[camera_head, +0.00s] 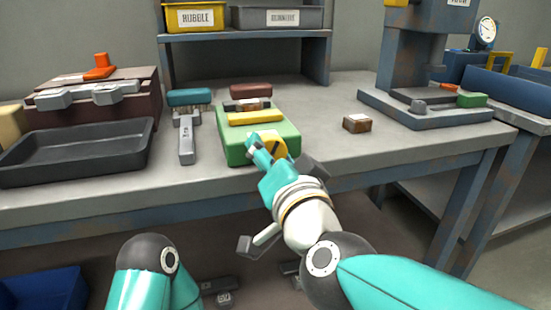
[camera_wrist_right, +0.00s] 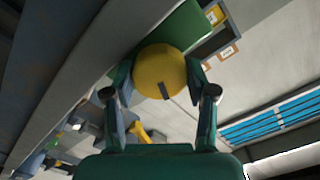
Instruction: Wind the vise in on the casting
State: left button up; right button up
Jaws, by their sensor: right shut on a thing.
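The green vise (camera_head: 232,145) stands on the bench near its front edge, with a yellow jaw bar (camera_head: 256,118) across its top. A small grey-and-brown piece, perhaps the casting (camera_head: 247,105), lies just behind the bar; whether the bar touches it I cannot tell. A round yellow handwheel (camera_wrist_right: 158,72) is on the vise's front, and it shows partly in the head view (camera_head: 276,146). My right gripper (camera_head: 268,146) is shut on the handwheel, with a finger on each side in the wrist view (camera_wrist_right: 160,85). My left gripper is not in view.
A dark tray (camera_head: 80,155) and a brown toolbox (camera_head: 130,100) stand at the left. A teal-headed tool (camera_head: 187,125) lies beside the vise. A brown block (camera_head: 357,123) and a grey press (camera_head: 425,112) stand to the right. The bench between vise and press is mostly clear.

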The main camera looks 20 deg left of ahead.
jog(key=m, duration=0.3)
jog(key=shift+w+d+b, duration=0.2)
jog(key=shift+b, duration=0.15)
jog(key=shift+m, duration=0.3)
jog(key=shift+a+f, duration=0.1)
jog(key=shift+s+a+f, duration=0.15)
jog(key=shift+f, duration=0.05)
jog(key=o, duration=1.2)
jog(key=shift+f, duration=0.1)
jog(key=shift+c, duration=0.2)
jog(key=r+v, duration=0.1)
jog(key=v, duration=0.7)
jog(key=shift+d, duration=0.25)
